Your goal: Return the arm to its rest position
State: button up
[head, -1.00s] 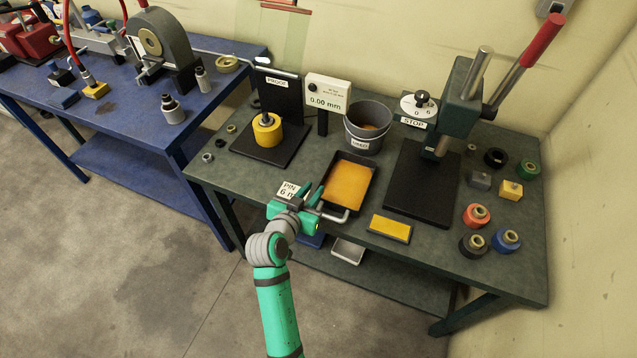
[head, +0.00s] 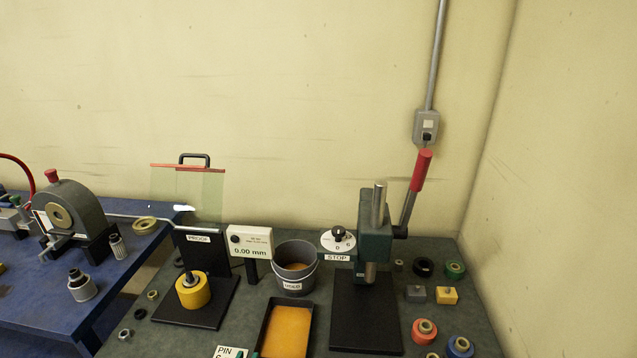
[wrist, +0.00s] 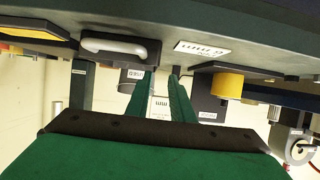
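My gripper shows in the wrist view (wrist: 160,80) as two green fingers with a clear gap between them. Nothing is held; the white gauge shows through the gap. The wrist picture looks upside down, with the bench edge (wrist: 230,32) across its top. In the head view only small green bits, apparently the fingertips, show at the bottom edge beside the PIN label (head: 228,352). The rest of my arm is out of the head view. The fingers appear near the bench's front edge, by the tray with the orange floor (head: 288,328).
On the bench stand the yellow cylinder (head: 193,290) on its black base, the gauge reading 0.00 mm (head: 252,242), a grey bucket (head: 296,268) and the press (head: 375,240) with its red-tipped lever. Several small parts lie at right. The blue bench (head: 40,305) is at left.

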jog(key=s+d+f+y, duration=0.1)
jog(key=s+d+f, duration=0.25)
jog(key=s, duration=0.45)
jog(key=s+d+f+y, duration=0.1)
jog(key=s+d+f, duration=0.1)
jog(key=s+f, duration=0.35)
jog(key=s+d+r+t+h, duration=0.1)
jog(key=s+d+r, duration=0.3)
jog(key=s+d, duration=0.3)
jog(key=s+d+r+t, duration=0.1)
jog(key=s+d+r, duration=0.3)
jog(key=s+d, duration=0.4)
jog(key=s, duration=0.5)
jog(key=shift+d+h, duration=0.3)
jog(key=shift+h, duration=0.1)
